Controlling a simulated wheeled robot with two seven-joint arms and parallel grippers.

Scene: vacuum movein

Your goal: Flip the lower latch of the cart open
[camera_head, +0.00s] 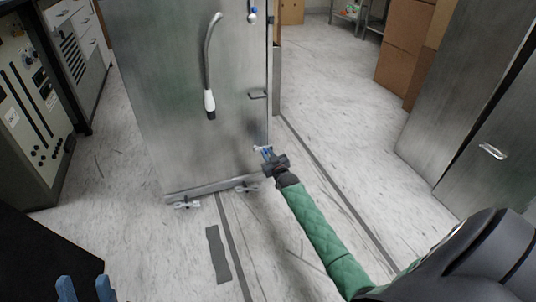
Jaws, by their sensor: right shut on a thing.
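The cart (170,100) is a tall grey metal cabinet at the left centre, with a long curved handle (208,60) on its front. An upper latch (252,12) with a blue and white knob is near its top right edge. The lower latch (258,148) is at the right edge low down, small and mostly covered by my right gripper (268,153). My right gripper is shut on the lower latch, its arm coming from the bottom right. My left gripper (85,289) shows only as two blue fingertips at the bottom left, apart, with nothing between them.
Control cabinets (30,110) stand at the left, cardboard boxes (405,40) at the back right, and a metal cabinet (465,90) at the right. The floor (340,130) between is clear.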

